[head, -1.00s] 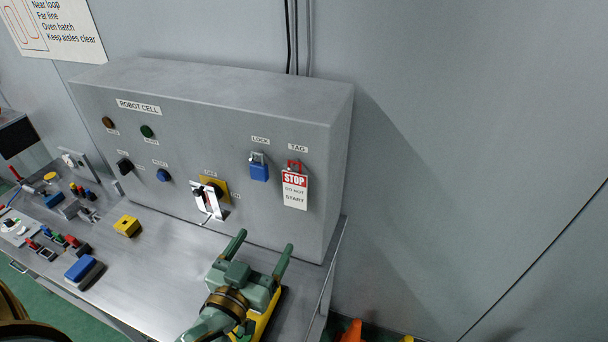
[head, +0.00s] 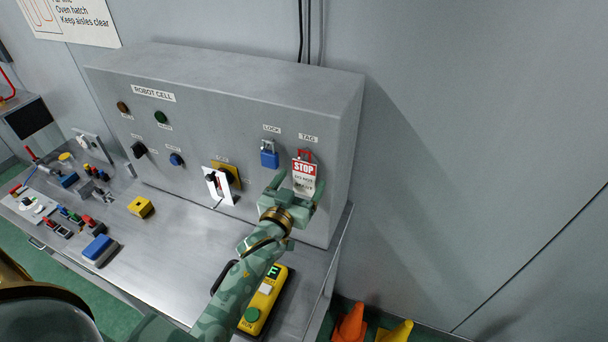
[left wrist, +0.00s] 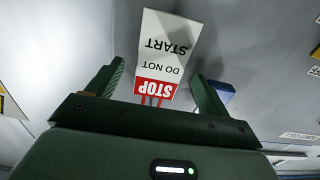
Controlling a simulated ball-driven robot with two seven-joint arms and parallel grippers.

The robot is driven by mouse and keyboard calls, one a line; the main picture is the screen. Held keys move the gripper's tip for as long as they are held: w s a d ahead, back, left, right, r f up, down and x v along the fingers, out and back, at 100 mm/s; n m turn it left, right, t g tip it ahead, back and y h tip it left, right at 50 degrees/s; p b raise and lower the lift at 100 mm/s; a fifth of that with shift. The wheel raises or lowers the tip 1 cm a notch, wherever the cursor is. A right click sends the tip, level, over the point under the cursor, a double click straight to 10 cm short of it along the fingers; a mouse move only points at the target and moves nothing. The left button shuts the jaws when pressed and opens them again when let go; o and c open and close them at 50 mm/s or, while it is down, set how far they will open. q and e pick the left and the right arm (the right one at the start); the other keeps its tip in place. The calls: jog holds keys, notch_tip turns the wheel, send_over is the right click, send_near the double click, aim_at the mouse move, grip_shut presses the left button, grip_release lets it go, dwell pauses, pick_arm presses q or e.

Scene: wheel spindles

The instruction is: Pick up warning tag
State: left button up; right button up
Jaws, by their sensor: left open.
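The warning tag (head: 304,170), red and white with "STOP DO NOT START", hangs below the TAG label on the front of the grey control box. My left gripper (head: 298,190) is open in front of the tag, its fingers on either side of the tag's lower part, which they partly hide. In the left wrist view the tag (left wrist: 167,55) appears upside down between the two spread fingers (left wrist: 158,90). I cannot tell whether either finger touches it. My right gripper does not show.
A blue padlock (head: 269,155) hangs just left of the tag. A rotary switch (head: 214,184) with a white plate is further left. A yellow pendant (head: 264,300) lies on the steel bench (head: 185,265) under my left arm. Orange and yellow cones (head: 350,325) stand on the floor at right.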

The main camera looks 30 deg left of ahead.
pick_arm(q)
jog(key=shift+w+f, duration=0.1)
jog(key=shift+w, duration=0.7)
jog(key=shift+s, duration=0.15)
jog(key=c, duration=1.1)
jog(key=shift+o, duration=0.2)
